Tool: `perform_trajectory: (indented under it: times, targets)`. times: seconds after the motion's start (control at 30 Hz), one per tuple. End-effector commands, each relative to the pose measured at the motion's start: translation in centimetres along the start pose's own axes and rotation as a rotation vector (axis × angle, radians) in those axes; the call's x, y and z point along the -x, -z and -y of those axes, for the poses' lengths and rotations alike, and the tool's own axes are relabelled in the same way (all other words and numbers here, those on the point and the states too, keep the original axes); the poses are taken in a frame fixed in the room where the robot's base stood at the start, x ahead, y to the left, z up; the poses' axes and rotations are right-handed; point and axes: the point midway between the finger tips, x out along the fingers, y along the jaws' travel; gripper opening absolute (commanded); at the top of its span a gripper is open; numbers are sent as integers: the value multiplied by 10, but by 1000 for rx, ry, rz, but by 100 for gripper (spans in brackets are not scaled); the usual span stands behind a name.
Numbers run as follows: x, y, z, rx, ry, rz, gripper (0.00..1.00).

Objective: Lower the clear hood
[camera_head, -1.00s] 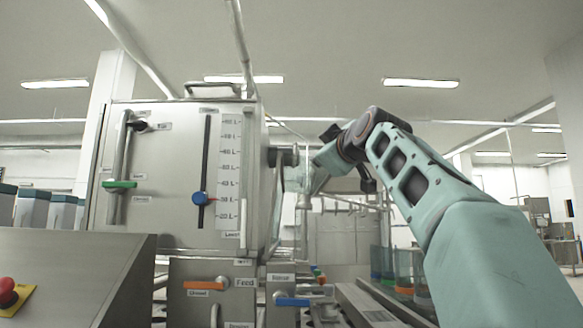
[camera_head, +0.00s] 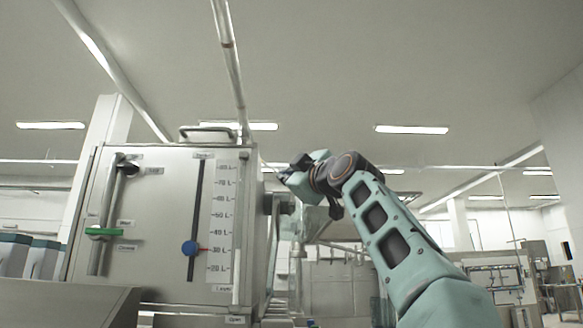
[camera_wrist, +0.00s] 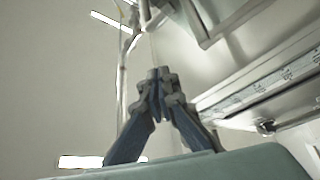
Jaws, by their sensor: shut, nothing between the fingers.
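My gripper (camera_head: 291,170) is shut and empty, raised at the upper right edge of the steel tank (camera_head: 125,205) in the head view. In the wrist view its fingertips (camera_wrist: 159,76) meet, with nothing between them. A pale see-through shape (camera_head: 332,226), perhaps the clear hood, shows faintly below my gripper, right of the tank. Its edges are hard to make out, and I cannot tell how far it is raised. No contact between it and my gripper shows.
A handle (camera_head: 207,130) stands on the tank top. A pipe (camera_head: 229,60) rises above it. Open air lies above my arm.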

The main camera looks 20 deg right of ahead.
Motion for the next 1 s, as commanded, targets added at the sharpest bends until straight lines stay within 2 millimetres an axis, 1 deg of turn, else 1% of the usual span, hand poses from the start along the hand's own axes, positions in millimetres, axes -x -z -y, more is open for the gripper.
perform_trajectory:
  times: [0.03, 0.33, 0.4, 0.5, 0.6, 0.73, 1.0]
  targets:
    - [-10, 4, -4, -3, 2, -2, 0]
    - [-49, 3, -3, -2, 2, -1, 0]
    - [-41, -16, 3, -2, -2, 3, 0]
    - [-36, -27, 2, 0, -3, 2, 0]
    - [-34, -34, 2, -1, -2, 1, 0]
    - [-32, -38, 1, -1, -1, 0, 0]
    - [-32, -38, 0, 0, -1, 0, 0]
